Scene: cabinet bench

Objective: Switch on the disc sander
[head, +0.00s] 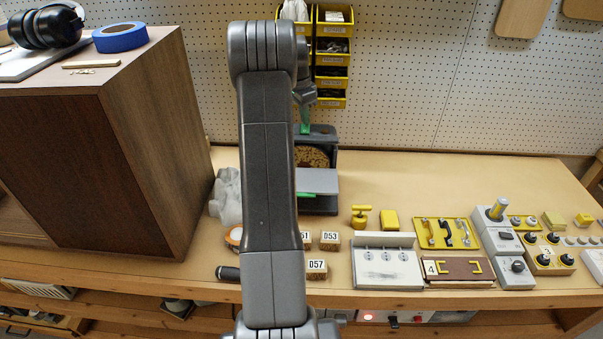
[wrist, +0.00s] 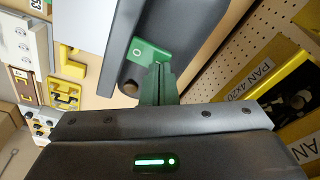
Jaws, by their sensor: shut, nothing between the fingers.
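The disc sander (head: 318,181) stands on the bench behind my arm, which hides its left part. Its tan disc shows above a light grey table, with a dark housing behind. In the wrist view the dark housing (wrist: 190,35) carries a green switch plate (wrist: 137,51) marked with a circle. My gripper (wrist: 157,68) is shut and empty, its green fingertips right at the lower right edge of this plate. I cannot tell whether they touch it. In the head view my gripper (head: 304,128) points down at the top of the sander, partly behind my arm.
Yellow bins (head: 332,58) hang on the pegboard close behind my gripper. A tall brown cabinet (head: 150,130) stands on the left. Numbered wooden blocks (head: 330,241), a grey switch panel (head: 388,268) and a tray with yellow handles (head: 447,222) lie in front and to the right.

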